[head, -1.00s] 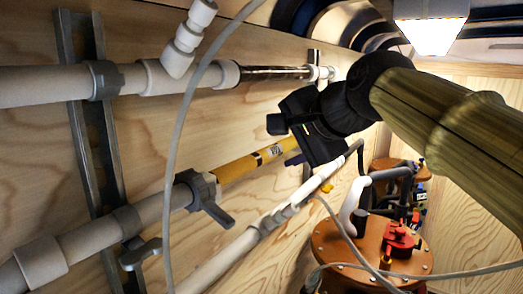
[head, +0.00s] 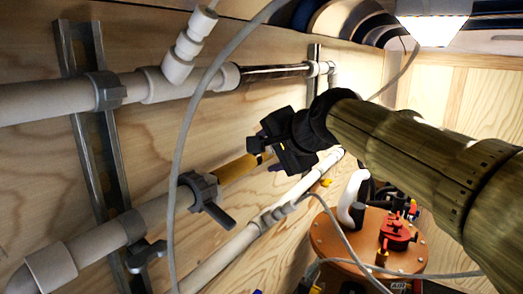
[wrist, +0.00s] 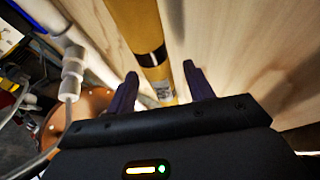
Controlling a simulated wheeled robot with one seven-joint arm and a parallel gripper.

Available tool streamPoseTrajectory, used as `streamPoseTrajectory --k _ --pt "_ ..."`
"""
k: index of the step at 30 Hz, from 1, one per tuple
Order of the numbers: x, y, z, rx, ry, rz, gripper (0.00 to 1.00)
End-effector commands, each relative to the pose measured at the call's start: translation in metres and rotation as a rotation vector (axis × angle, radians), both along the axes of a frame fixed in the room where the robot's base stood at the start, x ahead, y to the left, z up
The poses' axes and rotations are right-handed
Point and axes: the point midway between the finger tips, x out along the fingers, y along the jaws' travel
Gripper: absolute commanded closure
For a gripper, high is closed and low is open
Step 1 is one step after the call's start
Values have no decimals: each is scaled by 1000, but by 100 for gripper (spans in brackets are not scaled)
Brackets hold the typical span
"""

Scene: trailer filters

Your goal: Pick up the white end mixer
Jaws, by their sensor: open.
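My gripper (head: 262,153) is open at the yellow tube (head: 235,170), on the wood wall's middle pipe line. In the wrist view, the yellow tube (wrist: 140,25), with a black band and a label, runs between the two dark fingers (wrist: 160,72), with a gap on each side. I cannot tell how deep it sits between them. The tube's far end is hidden behind my gripper in the head view. Neither view shows a marking that tells which part is the white end mixer. A white pipe (head: 245,238) with a fitting runs below the tube; its fitting (wrist: 73,68) shows at left in the wrist view.
A grey valve (head: 200,190) with a handle joins the tube's left end. A grey hose (head: 180,150) hangs in front of the pipes. An orange round lid (head: 345,235) with a red fitting stands at lower right. A metal strut (head: 90,110) is at left.

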Motion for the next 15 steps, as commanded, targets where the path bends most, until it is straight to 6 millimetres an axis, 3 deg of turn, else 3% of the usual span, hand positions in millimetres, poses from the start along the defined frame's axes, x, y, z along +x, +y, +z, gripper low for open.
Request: streamPoseTrajectory --k 14,15 --pt "0 -1 0 0 -1 -1 48" --pt "0 -1 0 0 -1 -1 56"
